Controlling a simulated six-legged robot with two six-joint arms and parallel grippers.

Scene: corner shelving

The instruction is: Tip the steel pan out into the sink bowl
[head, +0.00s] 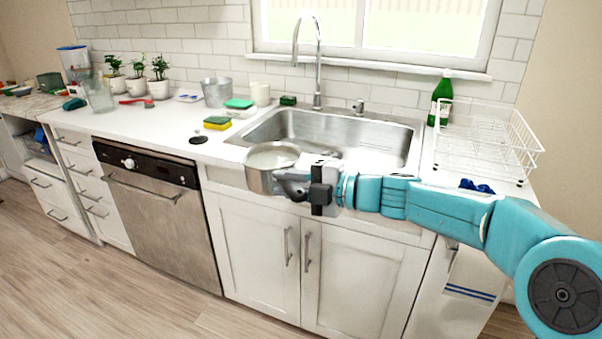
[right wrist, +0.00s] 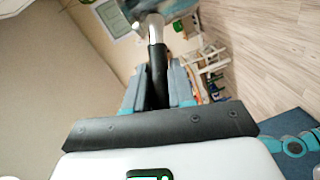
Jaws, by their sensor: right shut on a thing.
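The steel pan (head: 260,182) is in front of the sink's near left edge, above the counter front, its open top facing up and roughly level. Its inside looks pale; I cannot tell what it holds. My right gripper (head: 300,187) is shut on the pan's handle, at the pan's right side. In the right wrist view the black handle (right wrist: 157,68) lies between the two fingers. The steel sink bowl (head: 345,133) is set in the counter, just behind and right of the pan. Its near left part is hidden by the pan. My left gripper is not in view.
The faucet (head: 318,60) rises behind the sink. A white dish rack (head: 485,145) and green bottle (head: 441,98) stand to the right. Sponges (head: 217,123), a metal pot (head: 216,92) and a dark round item (head: 198,140) are on the left counter.

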